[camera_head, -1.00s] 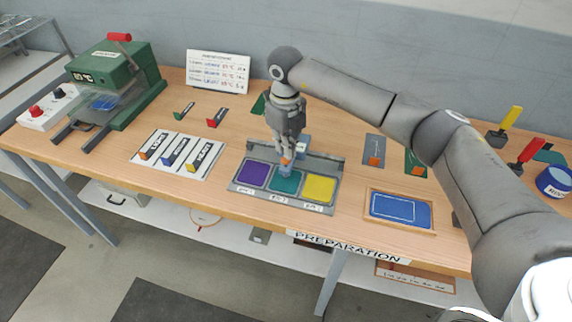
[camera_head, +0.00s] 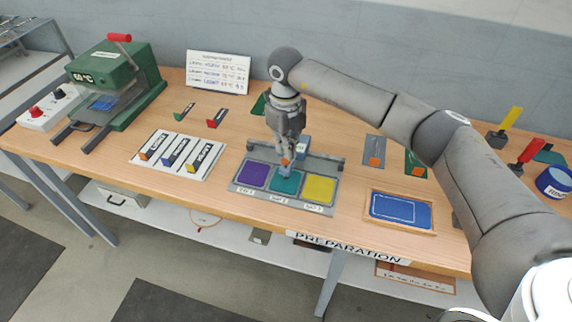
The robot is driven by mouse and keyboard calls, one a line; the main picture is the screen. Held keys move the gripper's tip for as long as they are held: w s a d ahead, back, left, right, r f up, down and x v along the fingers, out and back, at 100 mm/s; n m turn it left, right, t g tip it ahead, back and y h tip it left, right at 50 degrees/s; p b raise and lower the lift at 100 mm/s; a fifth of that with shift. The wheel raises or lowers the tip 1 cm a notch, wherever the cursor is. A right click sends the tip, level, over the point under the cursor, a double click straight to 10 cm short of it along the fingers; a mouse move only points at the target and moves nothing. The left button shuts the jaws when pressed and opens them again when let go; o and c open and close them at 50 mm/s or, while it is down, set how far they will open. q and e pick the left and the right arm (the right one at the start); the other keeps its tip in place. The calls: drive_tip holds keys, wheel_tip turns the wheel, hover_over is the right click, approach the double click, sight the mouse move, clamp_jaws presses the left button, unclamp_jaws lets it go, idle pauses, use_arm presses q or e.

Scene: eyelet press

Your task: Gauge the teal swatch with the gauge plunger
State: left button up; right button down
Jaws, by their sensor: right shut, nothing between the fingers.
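The teal swatch (camera_head: 285,186) lies in the middle of a grey tray (camera_head: 237,186), between a purple swatch (camera_head: 253,174) and a yellow swatch (camera_head: 319,189). My right gripper (camera_head: 286,162) points straight down over the back edge of the teal swatch, with its fingers shut. An orange tip and a small blue-grey piece (camera_head: 286,172), which may be the gauge plunger, show right at and below the fingertips. I cannot tell whether the fingers or the piece touch the swatch. My left gripper is not in view.
A grey rail runs behind the swatches, with a small pale block (camera_head: 303,146) near my gripper. A blue framed pad (camera_head: 401,209) lies to the right. A white card with several handled tools (camera_head: 180,155) lies to the left. A green press (camera_head: 118,82) stands at the far left.

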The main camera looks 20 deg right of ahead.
sight(286, 160)
drive_tip(key=shift+f+b, duration=1.45)
drive_tip(key=shift+f, duration=0.45)
drive_tip(key=shift+s+r, duration=0.1)
drive_tip(key=shift+r+p, duration=0.45)
drive_tip(key=shift+r, duration=0.1)
drive_tip(key=shift+r+p, duration=1.4)
drive_tip(key=shift+r, duration=1.6)
drive_tip(key=shift+f, duration=0.1)
